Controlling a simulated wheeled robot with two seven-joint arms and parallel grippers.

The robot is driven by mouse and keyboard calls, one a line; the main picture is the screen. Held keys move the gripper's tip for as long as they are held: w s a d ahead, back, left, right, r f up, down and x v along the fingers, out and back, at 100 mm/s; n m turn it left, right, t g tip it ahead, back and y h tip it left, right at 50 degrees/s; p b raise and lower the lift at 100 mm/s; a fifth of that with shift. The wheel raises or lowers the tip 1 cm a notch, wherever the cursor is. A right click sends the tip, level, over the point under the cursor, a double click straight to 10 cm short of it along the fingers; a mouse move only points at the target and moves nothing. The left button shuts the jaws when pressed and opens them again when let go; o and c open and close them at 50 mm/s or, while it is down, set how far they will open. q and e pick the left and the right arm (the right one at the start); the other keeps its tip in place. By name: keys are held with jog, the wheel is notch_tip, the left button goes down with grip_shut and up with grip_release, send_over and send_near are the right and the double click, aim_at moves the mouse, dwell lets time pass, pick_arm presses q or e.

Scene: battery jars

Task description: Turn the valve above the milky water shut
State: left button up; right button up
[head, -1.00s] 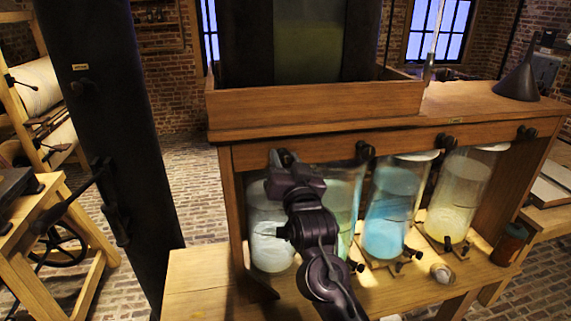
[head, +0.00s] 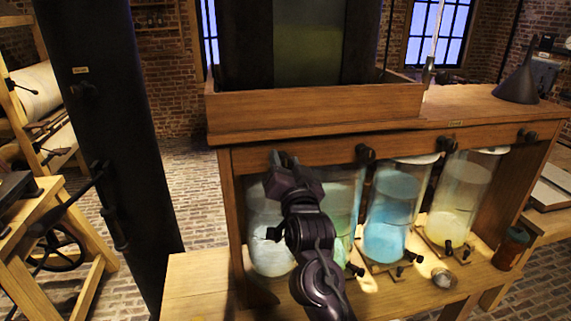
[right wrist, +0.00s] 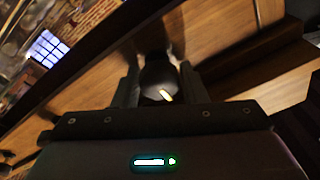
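The jar of milky, whitish water (head: 265,240) stands leftmost in the wooden stand, partly hidden by my right arm. The dark valve above it is mostly hidden by my right gripper (head: 281,160) in the head view. In the right wrist view the valve's round dark knob (right wrist: 158,75) sits between the two fingers of my right gripper (right wrist: 160,85). The fingers flank it closely and appear shut on it; the exact contact is dark. A small pale mark shows on the knob. My left gripper is not in view.
Jars of greenish, blue (head: 388,220) and yellowish (head: 455,205) water stand to the right, with similar valves (head: 365,153) on the rail above. A wooden trough (head: 315,113) and a dark funnel (head: 518,85) are on top. A dark column (head: 110,140) rises at left.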

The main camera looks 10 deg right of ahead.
jog(key=shift+s+f+b, duration=0.3)
jog(key=shift+s, duration=0.15)
jog(key=s, duration=0.2)
jog(key=s+b, duration=0.1)
jog(key=s, duration=0.1)
jog(key=s+b, duration=0.1)
jog(key=s, duration=0.1)
jog(key=shift+s+f, duration=0.35)
jog(key=shift+s, duration=0.05)
